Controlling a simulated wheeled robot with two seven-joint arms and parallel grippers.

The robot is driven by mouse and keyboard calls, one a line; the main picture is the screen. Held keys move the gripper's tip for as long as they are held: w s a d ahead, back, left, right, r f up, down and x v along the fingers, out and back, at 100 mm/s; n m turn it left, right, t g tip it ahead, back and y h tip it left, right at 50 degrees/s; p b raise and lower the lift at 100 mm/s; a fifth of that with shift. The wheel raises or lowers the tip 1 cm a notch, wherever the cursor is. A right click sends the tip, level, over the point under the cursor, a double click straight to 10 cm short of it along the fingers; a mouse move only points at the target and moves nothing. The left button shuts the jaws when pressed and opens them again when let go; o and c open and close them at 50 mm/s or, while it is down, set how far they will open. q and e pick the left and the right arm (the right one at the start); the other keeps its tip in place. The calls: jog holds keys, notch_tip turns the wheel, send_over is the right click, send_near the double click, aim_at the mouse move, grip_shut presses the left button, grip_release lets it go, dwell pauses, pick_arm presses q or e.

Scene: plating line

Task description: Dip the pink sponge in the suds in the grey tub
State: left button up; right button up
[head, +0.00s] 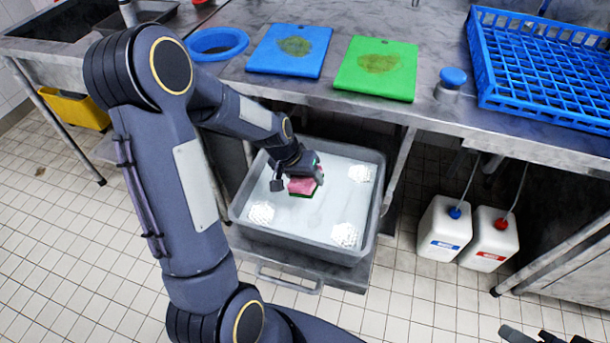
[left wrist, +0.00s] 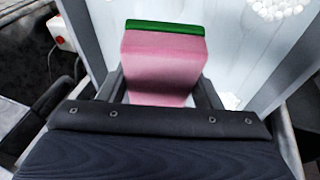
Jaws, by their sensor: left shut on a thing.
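The pink sponge (head: 302,186) has a green scouring layer on one face. My left gripper (head: 297,170) is shut on it, inside the outline of the grey tub (head: 240,205) in the head view. The left wrist view shows the sponge (left wrist: 163,62) between the two fingers, green layer at its far end. The tub holds pale liquid with several white patches of suds (head: 345,235). I cannot tell whether the sponge touches the liquid. A small part of my right arm shows at the bottom right; its fingertips are not clear.
The tub stands on a low shelf below the steel counter (head: 440,120). On the counter are a blue board (head: 262,60), a green board (head: 360,83), a blue ring-shaped basin (head: 215,42) and a blue rack (head: 515,85). Two white jugs (head: 440,225) stand right of the tub.

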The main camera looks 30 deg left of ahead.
pick_arm(q)
jog(key=shift+f+b, duration=4.85)
jog(key=shift+f, duration=1.15)
jog(key=shift+r, duration=0.1)
jog(key=shift+r+p, duration=4.7)
jog(key=shift+r, duration=1.2)
